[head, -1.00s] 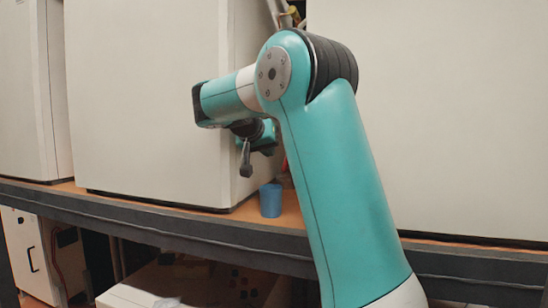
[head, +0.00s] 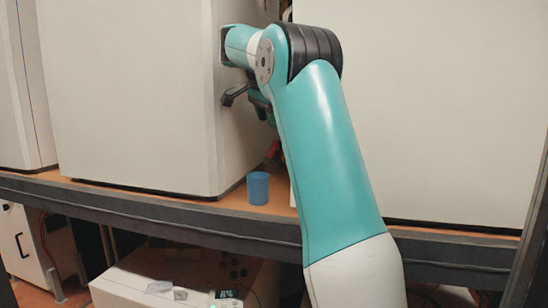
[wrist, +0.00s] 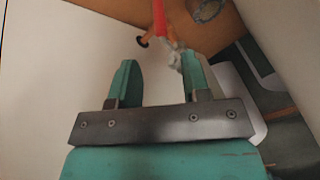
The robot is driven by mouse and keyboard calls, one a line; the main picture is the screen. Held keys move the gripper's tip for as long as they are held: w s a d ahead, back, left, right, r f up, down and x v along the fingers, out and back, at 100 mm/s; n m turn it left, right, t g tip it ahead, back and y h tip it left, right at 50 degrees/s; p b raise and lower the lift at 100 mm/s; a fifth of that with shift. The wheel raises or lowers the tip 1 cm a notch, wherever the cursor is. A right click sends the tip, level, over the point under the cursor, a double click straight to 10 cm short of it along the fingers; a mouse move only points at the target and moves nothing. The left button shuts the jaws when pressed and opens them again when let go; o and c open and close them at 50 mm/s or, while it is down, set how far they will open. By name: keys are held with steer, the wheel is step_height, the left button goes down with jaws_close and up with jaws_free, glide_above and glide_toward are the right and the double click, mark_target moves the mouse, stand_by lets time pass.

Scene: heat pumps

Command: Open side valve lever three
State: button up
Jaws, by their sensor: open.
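A red lever (wrist: 160,20) on light-coloured pipework shows at the top of the wrist view, beyond the fingers; I cannot tell whether it is lever three. My gripper (wrist: 161,80) is open and empty, with its two teal fingers apart. The red lever lies ahead of the gap between them, apart from the fingers. In the head view my gripper is mostly hidden by my arm, in the gap between two large white cabinets. A small red part (head: 273,152) shows low in that gap, partly behind my arm.
The left white cabinet (head: 135,100) and the right white cabinet (head: 430,110) bound a narrow gap. A blue cup (head: 258,188) stands on the shelf at the gap's front. A dark shelf edge (head: 140,212) runs across below. A round part (wrist: 208,10) shows near the lever.

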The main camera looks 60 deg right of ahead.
mark_target(274, 147)
steer(key=b+x, duration=0.3)
steer(key=x, duration=0.7)
steer(key=shift+w+d+f, duration=0.1)
steer(key=shift+d+f, duration=0.05)
steer(key=shift+f, duration=0.1)
